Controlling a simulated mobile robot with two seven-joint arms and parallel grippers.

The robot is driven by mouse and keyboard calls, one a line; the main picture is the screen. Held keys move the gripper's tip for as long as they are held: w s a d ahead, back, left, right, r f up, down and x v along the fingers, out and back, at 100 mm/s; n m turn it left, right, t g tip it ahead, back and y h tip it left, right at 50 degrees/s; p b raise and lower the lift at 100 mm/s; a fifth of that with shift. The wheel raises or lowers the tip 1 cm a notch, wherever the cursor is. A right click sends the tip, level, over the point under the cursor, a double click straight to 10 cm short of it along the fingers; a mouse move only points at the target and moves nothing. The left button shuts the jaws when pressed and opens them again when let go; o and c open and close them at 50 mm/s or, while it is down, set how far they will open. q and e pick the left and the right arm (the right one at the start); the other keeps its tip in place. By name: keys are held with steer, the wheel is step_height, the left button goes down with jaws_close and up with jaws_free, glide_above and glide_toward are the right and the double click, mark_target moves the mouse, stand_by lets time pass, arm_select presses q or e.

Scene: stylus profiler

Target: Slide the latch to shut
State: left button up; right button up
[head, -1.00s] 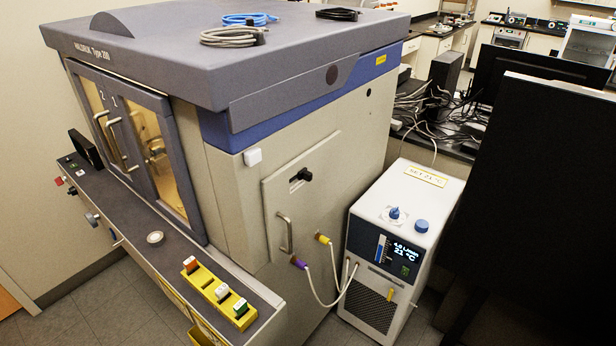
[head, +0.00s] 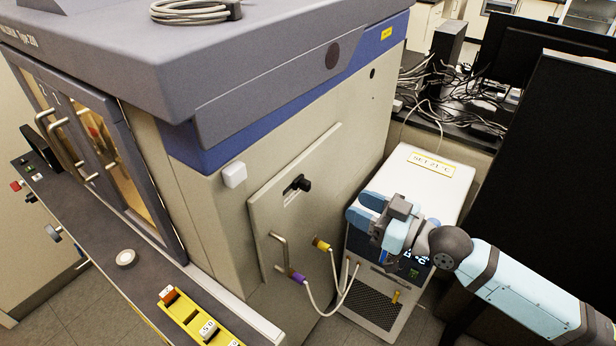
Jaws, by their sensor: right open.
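The latch (head: 298,184) is a small black knob on a short slot, high on the beige side panel (head: 267,218) of the large machine. A metal bar handle (head: 281,252) sits lower on the same panel. My right gripper (head: 362,208) is open and empty, with light blue fingers pointing left. It is in front of the chiller, to the right of the latch and apart from it in the picture. My left gripper is not in view.
The white chiller (head: 433,198) stands right of the machine. Hoses with a yellow connector (head: 321,244) and a purple connector (head: 298,277) join the panel's lower area. A dark monitor (head: 545,160) blocks the right. A yellow rack (head: 190,318) sits on the front ledge.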

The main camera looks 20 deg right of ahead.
mark_target(310, 184)
steer(key=p+x, duration=0.2)
steer(key=x, duration=0.9)
steer(key=shift+a, duration=0.15)
steer(key=shift+w+a, duration=0.3)
steer(key=shift+w, duration=0.15)
jaws_close()
